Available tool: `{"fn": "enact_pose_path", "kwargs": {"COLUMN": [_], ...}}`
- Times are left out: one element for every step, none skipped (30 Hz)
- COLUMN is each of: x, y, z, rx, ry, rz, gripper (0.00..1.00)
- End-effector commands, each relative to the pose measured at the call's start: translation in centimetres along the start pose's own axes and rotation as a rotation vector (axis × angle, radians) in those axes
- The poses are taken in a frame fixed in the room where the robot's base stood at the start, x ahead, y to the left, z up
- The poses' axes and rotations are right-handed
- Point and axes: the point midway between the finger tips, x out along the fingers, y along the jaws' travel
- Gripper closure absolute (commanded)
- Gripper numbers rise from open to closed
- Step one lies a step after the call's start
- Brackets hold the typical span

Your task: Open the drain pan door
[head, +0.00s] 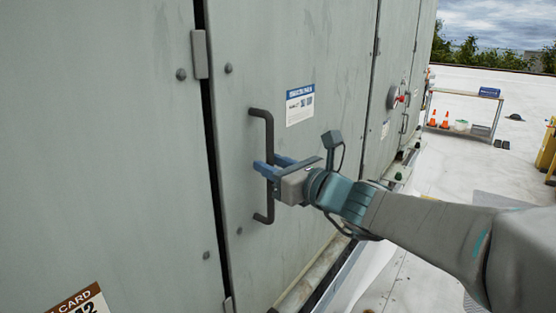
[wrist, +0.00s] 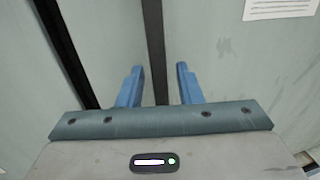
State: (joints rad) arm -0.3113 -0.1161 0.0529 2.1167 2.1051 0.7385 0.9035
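The drain pan door (head: 245,85) is a grey-green metal panel with a blue-and-white label (head: 299,104); it looks closed, with a dark gap along its left edge. A dark vertical bar handle (head: 268,205) is fixed to it. My gripper (head: 268,168) is at the middle of the handle, its two blue fingers on either side of the bar. In the wrist view, the handle (wrist: 153,45) runs between the open fingers (wrist: 157,85), with space on both sides. Contact with the bar is not visible.
A hinge (head: 200,54) sits at the door's upper left edge. More cabinet panels with a red-handled fitting (head: 394,98) extend to the right. A cart (head: 465,110) and orange cones (head: 445,119) stand farther back. The pale roof floor (head: 425,260) is largely open.

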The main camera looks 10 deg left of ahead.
Motion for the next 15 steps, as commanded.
{"fn": "enact_pose_path", "kwargs": {"x": [0.44, 0.63, 0.83, 0.94, 1.02, 1.08, 1.11, 1.12, 1.12, 1.11, 1.11, 1.10, 1.10, 1.09, 1.09], "y": [0.05, 0.05, 0.04, 0.05, 0.05, 0.05, 0.05, 0.05, 0.04, 0.04, 0.04, 0.04, 0.04, 0.04, 0.04], "z": [0.10, 0.09, 0.05, 0.02, 0.00, -0.01, -0.01, -0.02, -0.02, -0.02, -0.02, -0.02, -0.02, -0.01, -0.01], "rx": [0.000, 0.001, 0.001, 0.001, 0.001, 0.001, 0.000, 0.000, 0.000, 0.000, 0.000, 0.000, 0.000, 0.000, 0.000], "ry": [0.000, -0.001, 0.000, 0.000, 0.000, 0.000, 0.000, 0.000, 0.000, 0.000, 0.000, 0.000, 0.000, 0.000, 0.000], "rz": [0.002, 0.001, 0.001, 0.001, 0.001, 0.001, 0.001, 0.000, 0.000, 0.000, 0.000, 0.000, 0.000, 0.000, 0.000], "gripper": [0.68, 0.68, 0.68, 0.68, 0.68, 0.68, 0.68, 0.68, 0.68, 0.68, 0.68, 0.68, 0.68, 0.74, 0.85]}}
